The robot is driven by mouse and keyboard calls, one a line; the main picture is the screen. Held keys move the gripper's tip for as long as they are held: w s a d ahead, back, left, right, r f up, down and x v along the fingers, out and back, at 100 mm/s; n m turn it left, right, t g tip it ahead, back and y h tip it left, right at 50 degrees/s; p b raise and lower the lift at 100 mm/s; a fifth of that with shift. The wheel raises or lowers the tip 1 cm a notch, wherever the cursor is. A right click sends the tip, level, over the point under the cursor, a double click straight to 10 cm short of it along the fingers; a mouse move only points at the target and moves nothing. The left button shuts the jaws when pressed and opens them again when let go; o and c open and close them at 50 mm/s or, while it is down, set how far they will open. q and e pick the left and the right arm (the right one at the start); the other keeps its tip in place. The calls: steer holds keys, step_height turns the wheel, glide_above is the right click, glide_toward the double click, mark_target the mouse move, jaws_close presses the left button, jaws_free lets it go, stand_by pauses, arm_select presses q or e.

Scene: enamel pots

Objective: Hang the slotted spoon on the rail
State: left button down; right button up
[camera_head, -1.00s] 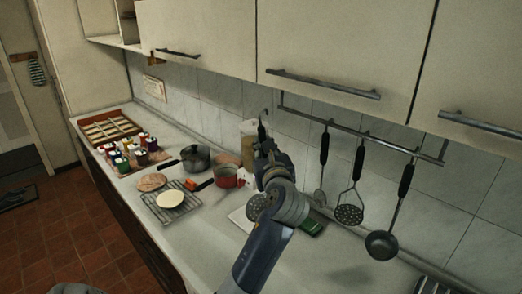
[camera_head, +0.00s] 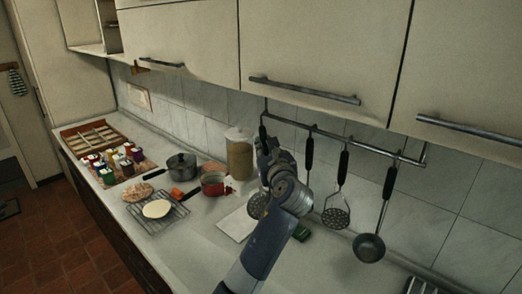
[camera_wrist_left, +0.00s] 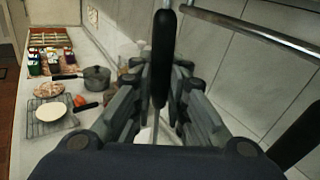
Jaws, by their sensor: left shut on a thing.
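My left gripper (camera_head: 270,158) is shut on the black handle of the slotted spoon and holds it upright by the wall. The spoon's perforated bowl (camera_head: 258,206) shows below the gripper, partly hidden by my arm. In the left wrist view the black handle (camera_wrist_left: 163,55) stands between the fingers (camera_wrist_left: 158,100). The metal rail (camera_head: 365,143) runs under the wall cabinets and also shows in the left wrist view (camera_wrist_left: 255,30). The spoon's top is close to the rail's left end; I cannot tell whether its hook touches the rail. My right gripper is out of view.
A masher (camera_head: 337,215), a ladle (camera_head: 369,246) and another black-handled utensil (camera_head: 310,150) hang on the rail to the right. A lidded jar (camera_head: 239,158), a red pot (camera_head: 214,186), a dark pot (camera_head: 181,166) and a cooling rack (camera_head: 176,220) stand on the counter to the left.

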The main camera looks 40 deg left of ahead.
arm_select(q)
steer(key=w+f, duration=0.2)
steer(key=w, duration=0.4)
steer(key=shift+w+d+b, duration=0.2)
steer(key=shift+d+b, duration=0.1)
steer(key=shift+b, duration=0.05)
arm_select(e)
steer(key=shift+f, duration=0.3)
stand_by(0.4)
arm_select(q)
steer(key=shift+f, duration=0.1)
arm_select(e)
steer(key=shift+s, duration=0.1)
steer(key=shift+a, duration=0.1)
arm_select(q)
steer(key=c, duration=1.5)
jaws_free()
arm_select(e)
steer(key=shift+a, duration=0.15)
arm_select(q)
steer(key=shift+s+d, duration=0.1)
steer(key=shift+s, duration=0.05)
